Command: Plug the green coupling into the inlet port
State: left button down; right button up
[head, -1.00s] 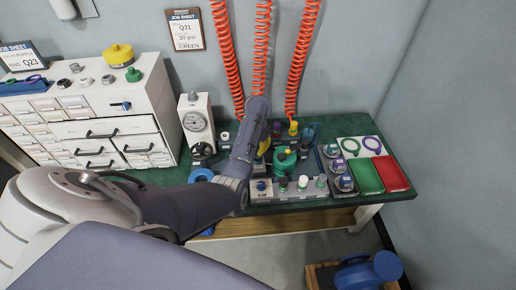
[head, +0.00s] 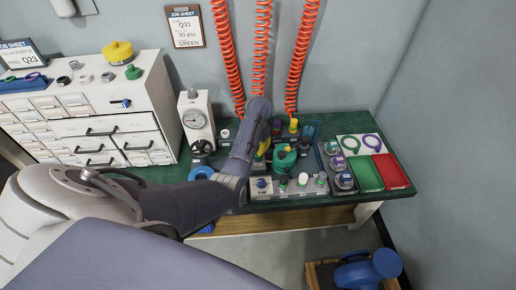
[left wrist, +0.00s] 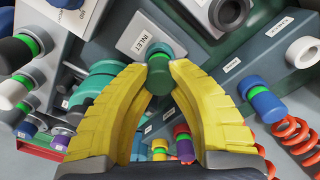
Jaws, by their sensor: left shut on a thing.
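My left gripper (left wrist: 160,78) has yellow fingers shut on the green coupling (left wrist: 159,72), a dark green cylinder with a bright green band. The coupling's far end faces a grey block with a plate marked INLET (left wrist: 143,41). The coupling covers the inlet port's opening, so I cannot tell whether it touches or has entered it. In the head view my left gripper (head: 263,148) reaches down over the back of the bench beside a round teal-green housing (head: 284,157); the arm hides the held coupling there. My right gripper is not in view.
A blue coupling (left wrist: 262,99) sits at a block on the right of the wrist view. Red coiled hoses (head: 299,60) hang at the back. Green (head: 365,173) and red (head: 391,172) trays lie at the bench's right. A gauge box (head: 197,122) stands left of my arm.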

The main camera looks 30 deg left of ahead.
pick_arm(q)
jog(key=c, duration=1.2)
grip_release()
notch_tip(320, 180, up, 12)
